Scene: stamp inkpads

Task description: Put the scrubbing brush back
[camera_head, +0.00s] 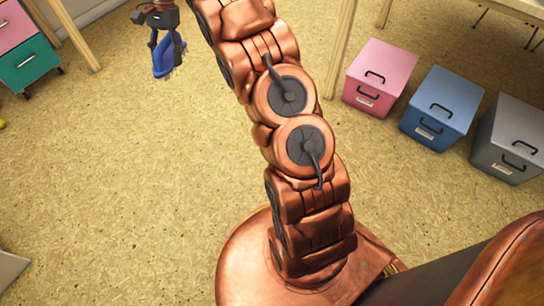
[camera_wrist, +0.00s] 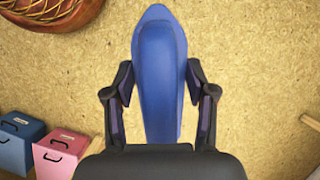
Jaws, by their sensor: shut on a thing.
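The blue scrubbing brush (camera_head: 164,57) hangs below my gripper (camera_head: 163,20) at the top left of the head view, in the air over the floor. In the wrist view the brush (camera_wrist: 160,75) shows as a long, pointed blue body, lying lengthwise between the two dark fingers of my gripper (camera_wrist: 159,92). My gripper is shut on it. The near end of the brush is hidden behind the dark gripper body. No place that clearly belongs to the brush can be told in these frames.
A pink box (camera_head: 379,77), a blue box (camera_head: 440,106) and a grey box (camera_head: 509,138) stand on the floor at the right. A pink and green drawer unit (camera_head: 27,65) stands at the top left beside wooden legs (camera_head: 72,38). The floor (camera_head: 120,170) between is clear.

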